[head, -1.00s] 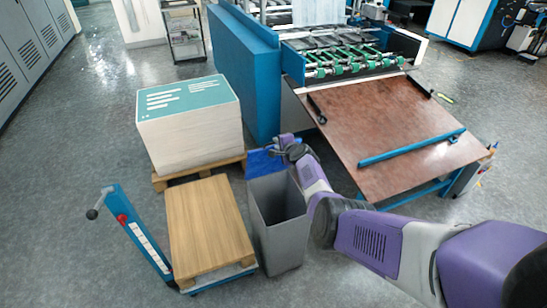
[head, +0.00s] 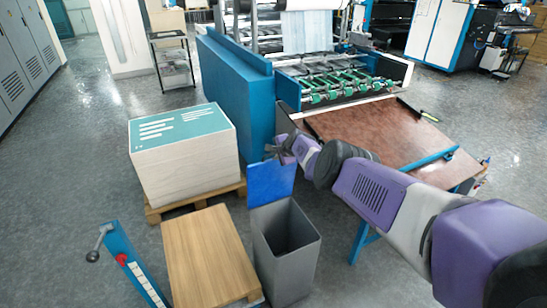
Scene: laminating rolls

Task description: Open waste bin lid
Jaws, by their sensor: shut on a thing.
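The waste bin (head: 287,262) is a tall grey open-topped box in the lower middle of the head view. Its blue lid (head: 268,186) stands raised at the bin's back edge, and the dark inside of the bin shows. My gripper (head: 281,152) is at the top of the lid, shut on its upper edge. The fingertips are small and partly hidden by my purple and grey wrist.
The brown table (head: 365,135) of the machine is right, beneath my arm.

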